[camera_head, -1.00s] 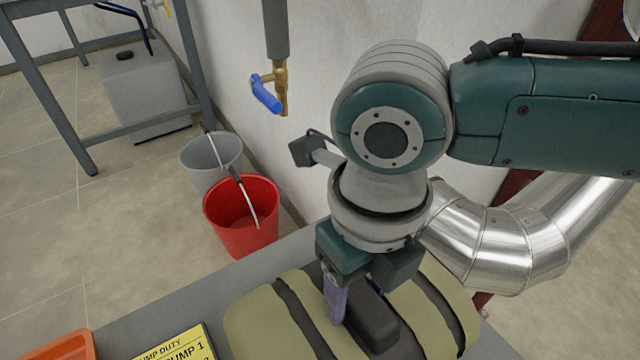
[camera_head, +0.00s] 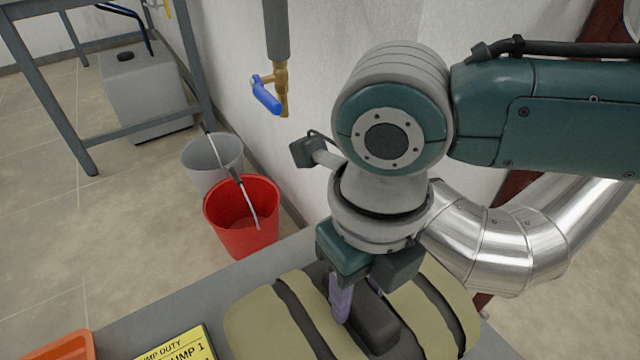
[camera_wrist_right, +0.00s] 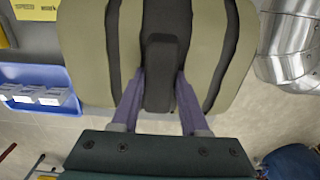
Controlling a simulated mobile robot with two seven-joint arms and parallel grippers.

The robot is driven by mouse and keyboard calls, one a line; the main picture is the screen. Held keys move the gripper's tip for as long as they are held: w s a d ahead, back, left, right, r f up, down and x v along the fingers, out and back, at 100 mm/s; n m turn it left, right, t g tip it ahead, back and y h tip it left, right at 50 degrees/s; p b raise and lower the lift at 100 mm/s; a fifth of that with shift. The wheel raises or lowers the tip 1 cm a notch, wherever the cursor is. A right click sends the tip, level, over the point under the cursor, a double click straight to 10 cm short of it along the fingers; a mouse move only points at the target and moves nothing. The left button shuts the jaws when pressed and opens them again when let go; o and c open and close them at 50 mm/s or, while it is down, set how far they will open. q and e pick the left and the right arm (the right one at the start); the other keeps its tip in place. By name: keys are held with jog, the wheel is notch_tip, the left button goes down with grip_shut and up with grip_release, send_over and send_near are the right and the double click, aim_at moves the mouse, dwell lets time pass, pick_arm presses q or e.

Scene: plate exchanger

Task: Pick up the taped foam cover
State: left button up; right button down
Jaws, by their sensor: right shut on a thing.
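The taped foam cover (camera_head: 262,324) is a rounded olive-green block with dark tape bands, at the bottom of the head view on the grey bench. It also shows in the right wrist view (camera_wrist_right: 82,45). A dark raised grip (camera_wrist_right: 161,62) runs along its middle. My right gripper (camera_wrist_right: 160,98) comes down from above, and its purple fingers are shut on this dark grip, one on each side. In the head view the right gripper (camera_head: 358,305) partly hides the cover. The cover's lower edge is cut off in the head view. My left gripper is not in view.
A yellow pump sign (camera_head: 180,347) and an orange tray (camera_head: 62,350) lie left of the cover. A blue bin (camera_wrist_right: 40,88) with boxes shows in the wrist view. A silver pipe (camera_head: 510,245) passes close on the right. Red (camera_head: 240,222) and grey (camera_head: 205,160) buckets stand beyond the bench.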

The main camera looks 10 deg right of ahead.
jog(key=shift+r, duration=0.15)
dwell(0.5)
notch_tip(320, 180, up, 20)
jog(key=p, duration=0.6)
